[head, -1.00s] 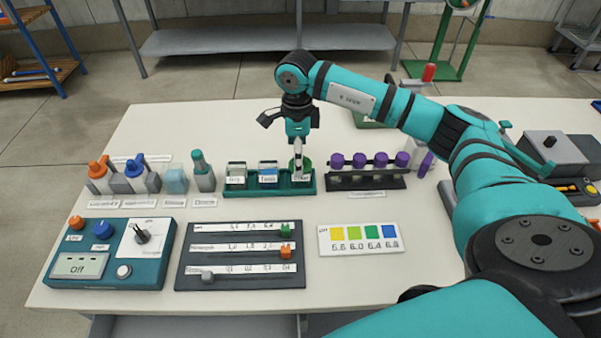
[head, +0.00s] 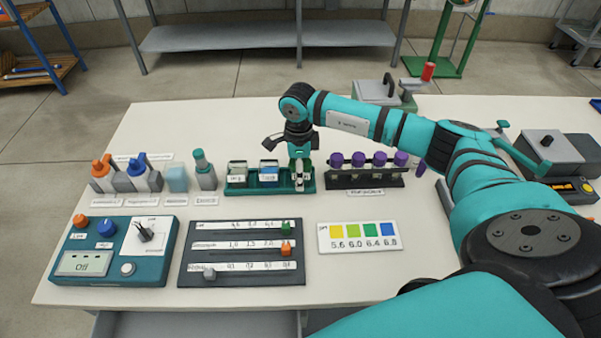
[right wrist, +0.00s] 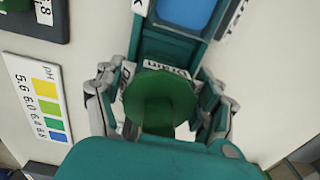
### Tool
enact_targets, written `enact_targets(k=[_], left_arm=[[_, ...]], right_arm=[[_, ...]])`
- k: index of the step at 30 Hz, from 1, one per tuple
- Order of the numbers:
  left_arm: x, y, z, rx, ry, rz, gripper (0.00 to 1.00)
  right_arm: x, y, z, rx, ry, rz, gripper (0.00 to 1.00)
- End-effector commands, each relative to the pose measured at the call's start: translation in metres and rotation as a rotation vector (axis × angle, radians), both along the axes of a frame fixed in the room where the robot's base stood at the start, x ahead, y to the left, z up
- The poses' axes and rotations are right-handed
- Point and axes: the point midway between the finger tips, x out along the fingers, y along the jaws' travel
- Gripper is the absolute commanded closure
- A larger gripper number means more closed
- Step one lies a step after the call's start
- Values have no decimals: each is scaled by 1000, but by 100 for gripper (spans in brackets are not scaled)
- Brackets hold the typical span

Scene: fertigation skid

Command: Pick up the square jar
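Contact with the jar is not clear. My left gripper is not seen.
A dark rack of purple-capped vials (head: 365,181) stands close to the right. A slider board (head: 240,254), control box (head: 112,250) and colour chart (head: 359,236) lie in front.

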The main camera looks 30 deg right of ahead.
Motion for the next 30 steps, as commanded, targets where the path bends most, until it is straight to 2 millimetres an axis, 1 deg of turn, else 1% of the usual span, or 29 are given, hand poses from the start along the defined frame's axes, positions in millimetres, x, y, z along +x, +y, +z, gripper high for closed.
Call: enact_targets(k=[1,2,9,12,23,26,30], left_arm=[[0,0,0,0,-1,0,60],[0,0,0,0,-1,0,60],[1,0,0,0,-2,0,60],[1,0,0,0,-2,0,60],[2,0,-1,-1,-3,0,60],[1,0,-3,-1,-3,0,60],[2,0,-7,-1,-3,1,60]], right_arm=[[0,0,0,0,0,0,37],[0,0,0,0,0,0,41],[-1,0,-1,0,2,0,73],[-1,0,-1,0,4,0,74],[-2,0,0,0,6,1,75],[0,0,11,0,2,1,75],[1,0,40,0,-4,0,75]])
